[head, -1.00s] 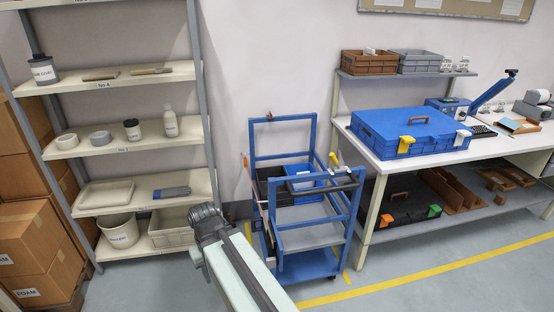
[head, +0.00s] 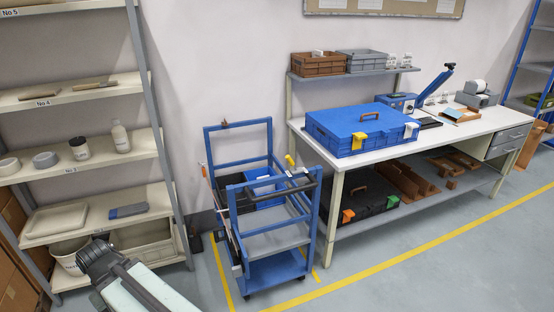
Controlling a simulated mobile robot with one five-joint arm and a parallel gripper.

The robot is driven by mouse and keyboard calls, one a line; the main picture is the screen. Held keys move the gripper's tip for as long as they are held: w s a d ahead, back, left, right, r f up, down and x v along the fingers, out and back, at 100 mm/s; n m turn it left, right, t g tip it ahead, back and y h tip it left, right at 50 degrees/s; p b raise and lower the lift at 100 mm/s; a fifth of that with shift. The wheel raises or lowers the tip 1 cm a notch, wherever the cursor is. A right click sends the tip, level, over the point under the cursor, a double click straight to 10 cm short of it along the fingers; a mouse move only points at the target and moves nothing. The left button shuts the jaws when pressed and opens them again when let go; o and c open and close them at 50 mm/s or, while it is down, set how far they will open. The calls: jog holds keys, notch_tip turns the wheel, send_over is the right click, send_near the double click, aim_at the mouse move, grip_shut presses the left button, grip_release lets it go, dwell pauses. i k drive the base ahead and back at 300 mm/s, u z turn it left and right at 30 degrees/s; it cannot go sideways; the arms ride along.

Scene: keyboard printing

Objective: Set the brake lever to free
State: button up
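A blue cart (head: 268,270) stands on the floor between the shelf rack and the workbench. A small yellow-tipped lever (head: 290,160) stands up at its upper right, beside the black handle (head: 283,189); it may be the brake lever, but its setting is too small to read. A small orange piece (head: 203,169) shows at the cart's left post. My gripper (head: 97,256) is at the lower left, in front of the rack and well apart from the cart. Its fingers cannot be made out, so I cannot tell whether it is open.
A shelf rack (head: 90,165) with jars and trays stands at left. A white workbench (head: 375,160) at right carries a blue case (head: 360,130); a black case (head: 365,200) lies on its lower shelf. Yellow floor lines (head: 400,247) run past the cart. The front floor is clear.

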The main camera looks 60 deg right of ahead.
aim_at(287, 157)
jog(key=i, duration=0.85)
jog(key=z, duration=0.05)
